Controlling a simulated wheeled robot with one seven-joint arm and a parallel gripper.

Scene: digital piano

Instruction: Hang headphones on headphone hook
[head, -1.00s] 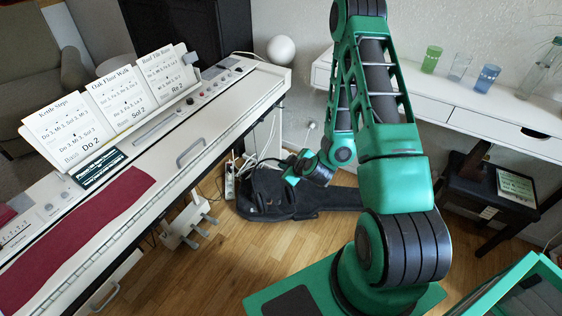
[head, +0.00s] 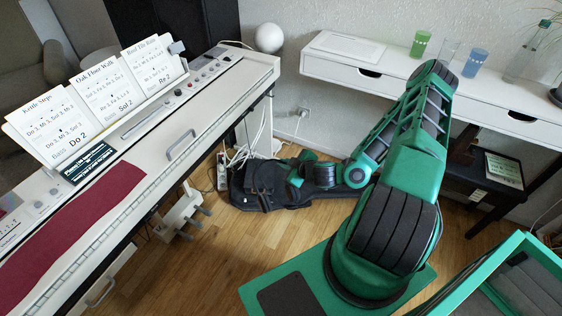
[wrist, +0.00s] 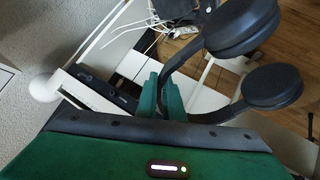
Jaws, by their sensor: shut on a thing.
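The black headphones (wrist: 272,86) show in the wrist view with two round ear cups to the right of my gripper (wrist: 164,92). The green fingers are shut on the headband.
The white digital piano (head: 235,95) fills the left side. A black bag (head: 300,200) lies on the wooden floor below my gripper. Cables and a power strip (head: 222,172) are beside the piano's right end. A white desk (head: 390,80) stands at the back right.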

